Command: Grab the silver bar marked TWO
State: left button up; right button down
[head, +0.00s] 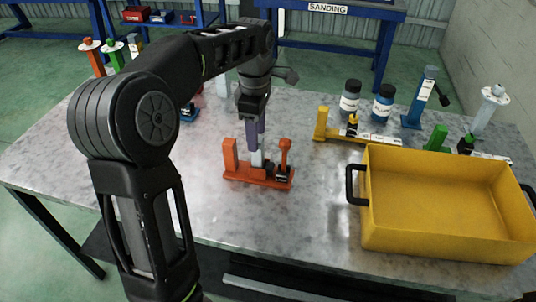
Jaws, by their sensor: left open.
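My left arm comes in from the left, and its gripper (255,148) points down over an orange fixture (245,178) on the table. The gripper is open. A small light silver piece (257,159) stands in the fixture, right at the fingertips. I cannot tell whether the fingers touch it, and no TWO marking is readable on it. A taller silver post with a white flange (483,117) stands at the far right of the table; no number on it is readable either. My right gripper is not in view.
A yellow bin (448,238) with black handles fills the table's right front. Behind it are a yellow fixture (345,135), two dark-capped bottles (349,103) (382,108) and a blue post (417,105). The table's left front is mostly clear.

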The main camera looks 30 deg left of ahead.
aim_at(258, 154)
pick_arm(q)
jog(key=shift+w+f, duration=0.35)
jog(key=shift+w, duration=0.1)
jog(key=shift+s+r, duration=0.15)
jog(key=shift+s, duration=0.1)
jog(key=shift+w+f, duration=0.1)
jog(key=shift+f, duration=1.25)
notch_tip(258, 154, down, 5)
jog(key=shift+a+f+p, duration=0.1)
jog(key=shift+a+p, duration=0.05)
jog(key=shift+p, duration=0.45)
jog(key=shift+c, duration=0.3)
grip_shut()
jog(key=shift+w, duration=0.1)
